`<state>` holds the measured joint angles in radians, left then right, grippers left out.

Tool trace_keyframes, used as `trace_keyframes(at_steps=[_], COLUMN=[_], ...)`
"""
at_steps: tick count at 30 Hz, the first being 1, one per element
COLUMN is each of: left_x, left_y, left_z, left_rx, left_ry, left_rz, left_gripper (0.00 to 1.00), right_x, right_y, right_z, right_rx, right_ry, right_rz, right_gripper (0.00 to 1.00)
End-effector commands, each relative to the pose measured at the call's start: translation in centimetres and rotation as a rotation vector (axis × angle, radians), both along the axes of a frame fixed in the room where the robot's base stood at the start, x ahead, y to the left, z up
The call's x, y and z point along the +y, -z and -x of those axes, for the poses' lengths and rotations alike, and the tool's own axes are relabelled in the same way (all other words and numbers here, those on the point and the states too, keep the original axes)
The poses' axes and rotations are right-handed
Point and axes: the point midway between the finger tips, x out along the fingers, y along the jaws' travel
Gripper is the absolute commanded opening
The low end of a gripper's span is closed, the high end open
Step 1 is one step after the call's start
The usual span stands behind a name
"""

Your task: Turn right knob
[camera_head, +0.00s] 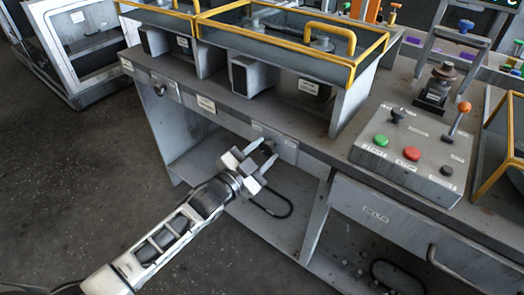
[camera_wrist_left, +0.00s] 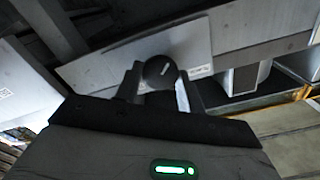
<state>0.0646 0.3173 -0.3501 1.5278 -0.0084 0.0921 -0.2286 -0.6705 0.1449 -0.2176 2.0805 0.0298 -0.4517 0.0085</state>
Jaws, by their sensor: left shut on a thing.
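My left gripper (camera_head: 262,153) reaches from the lower left to the front edge panel of the grey workbench (camera_head: 232,113). In the left wrist view the right knob (camera_wrist_left: 160,72), round and dark with a pale line mark, sits between the two fingers of the gripper (camera_wrist_left: 158,86). The gripper is shut on this knob. The pale line is tilted from upright. In the head view the fingers largely hide the knob. The right gripper is not in view.
A second knob (camera_head: 160,90) sits further left on the same panel. A control box (camera_head: 415,155) with green and red buttons stands on the bench at right. Yellow-framed housings (camera_head: 290,45) stand along the back. Open floor (camera_head: 75,185) lies at left.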

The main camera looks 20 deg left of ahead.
Motion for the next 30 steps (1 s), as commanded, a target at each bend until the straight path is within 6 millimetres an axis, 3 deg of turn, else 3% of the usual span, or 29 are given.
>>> trace_keyframes(at_steps=[9,24,25,26,27,30], left_x=[0.0,0.0,0.0,-0.01,0.0,-0.01], left_y=[0.08,0.1,0.1,0.11,0.1,0.08], left_z=[0.04,0.04,0.04,0.05,0.04,0.03], left_rx=[-0.037,-0.043,-0.043,-0.043,-0.043,-0.042], left_ry=[0.0,0.0,0.0,0.0,0.0,0.0], left_rz=[-0.106,-0.122,-0.122,-0.122,-0.122,-0.121], left_gripper=[0.16,0.16,0.47,0.55,0.6,0.6], right_x=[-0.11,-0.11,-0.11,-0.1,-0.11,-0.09], right_y=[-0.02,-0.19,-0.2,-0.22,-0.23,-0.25], right_z=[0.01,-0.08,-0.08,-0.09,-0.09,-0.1], right_rx=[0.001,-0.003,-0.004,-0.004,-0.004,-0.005], right_ry=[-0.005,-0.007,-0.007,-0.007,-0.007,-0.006], right_rz=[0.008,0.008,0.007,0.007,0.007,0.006], right_gripper=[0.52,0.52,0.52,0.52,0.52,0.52])
